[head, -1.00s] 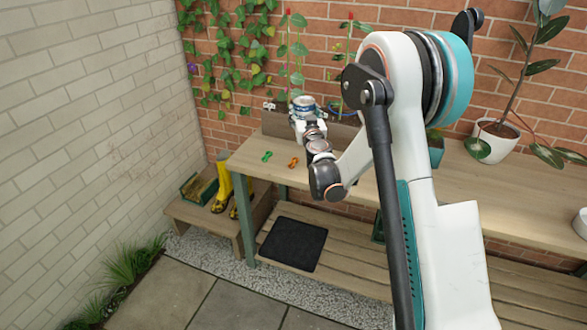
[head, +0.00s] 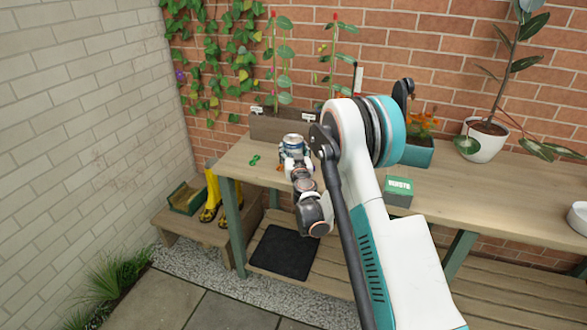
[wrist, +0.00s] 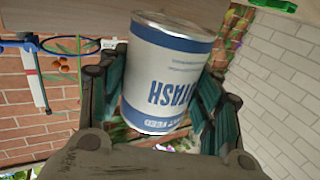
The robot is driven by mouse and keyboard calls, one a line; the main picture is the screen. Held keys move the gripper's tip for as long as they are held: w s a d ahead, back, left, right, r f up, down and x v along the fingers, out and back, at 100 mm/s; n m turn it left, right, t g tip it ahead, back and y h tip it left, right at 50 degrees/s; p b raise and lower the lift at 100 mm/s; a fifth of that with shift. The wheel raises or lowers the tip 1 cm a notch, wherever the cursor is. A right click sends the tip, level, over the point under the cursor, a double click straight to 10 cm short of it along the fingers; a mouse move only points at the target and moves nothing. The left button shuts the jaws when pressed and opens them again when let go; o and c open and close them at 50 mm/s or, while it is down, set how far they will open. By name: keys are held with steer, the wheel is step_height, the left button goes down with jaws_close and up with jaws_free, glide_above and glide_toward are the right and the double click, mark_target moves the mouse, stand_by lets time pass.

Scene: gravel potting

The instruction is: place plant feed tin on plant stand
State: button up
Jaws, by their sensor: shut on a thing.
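The plant feed tin (head: 293,142), a white and blue can, is held above the left end of the potting bench in the head view. My gripper (head: 294,160) is shut around its sides. In the wrist view the tin (wrist: 168,75) sits between the two dark finger pads (wrist: 160,105), its lettering upside down in the picture. A low wooden step (head: 190,226) stands left of the bench and may be the plant stand; I cannot tell for sure.
The potting bench (head: 450,190) carries a green clip (head: 255,160), a green box (head: 398,190), a planter of orange flowers (head: 418,152) and a white pot (head: 482,140). Yellow boots (head: 211,195) and a green crate (head: 187,198) occupy the low step. A dark mat (head: 285,252) lies on the lower shelf.

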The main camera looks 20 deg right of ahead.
steer(key=shift+f+b, duration=0.9)
steer(key=shift+f, duration=1.8)
steer(key=shift+f, duration=0.2)
steer(key=o, duration=1.3)
steer(key=shift+o, duration=0.2)
steer(key=shift+r, duration=0.15)
